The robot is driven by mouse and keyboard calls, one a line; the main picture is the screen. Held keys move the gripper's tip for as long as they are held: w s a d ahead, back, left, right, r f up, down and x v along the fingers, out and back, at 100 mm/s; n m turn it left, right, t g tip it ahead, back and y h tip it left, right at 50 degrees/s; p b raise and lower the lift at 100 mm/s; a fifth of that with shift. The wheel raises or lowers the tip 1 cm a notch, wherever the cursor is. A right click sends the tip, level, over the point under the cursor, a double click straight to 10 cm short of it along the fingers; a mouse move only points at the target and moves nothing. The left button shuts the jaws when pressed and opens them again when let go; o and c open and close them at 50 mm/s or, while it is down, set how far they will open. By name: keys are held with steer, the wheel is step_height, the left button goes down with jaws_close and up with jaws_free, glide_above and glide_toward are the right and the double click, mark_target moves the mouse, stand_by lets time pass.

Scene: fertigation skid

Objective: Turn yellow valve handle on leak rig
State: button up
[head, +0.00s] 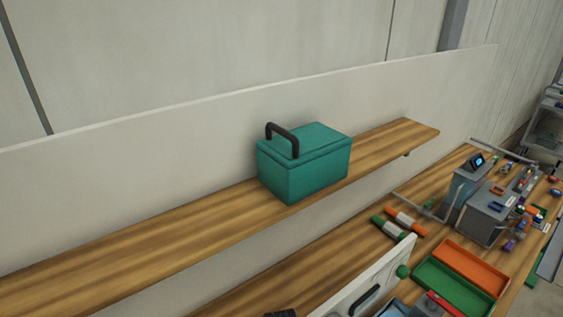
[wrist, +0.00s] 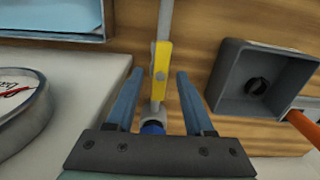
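A yellow valve handle (wrist: 161,66) shows in the upper middle of the wrist view, lying in line with a grey pipe (wrist: 165,18). A blue fitting (wrist: 152,127) sits at the pipe's near end, partly hidden by my gripper's body. My gripper (wrist: 156,78) is open, with one blue finger to the left of the handle and one to the right. Gaps show between both fingers and the handle in this view. I cannot tell how far the fingertips are above it. The head view does not show my gripper, and I cannot make out the yellow handle there.
In the wrist view, a dark square box (wrist: 222,95) stands right of the fingers with an orange bar (wrist: 304,125) beside it. A round gauge (wrist: 22,108) is at left. In the head view, a teal case (head: 305,168) sits on a wooden shelf (head: 150,240); orange (head: 470,262) and green trays (head: 452,288) lie below.

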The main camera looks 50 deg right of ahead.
step_height(320, 180, up, 13)
steer(key=b, duration=0.1)
steer(key=shift+b, duration=0.4)
stand_by(0.5)
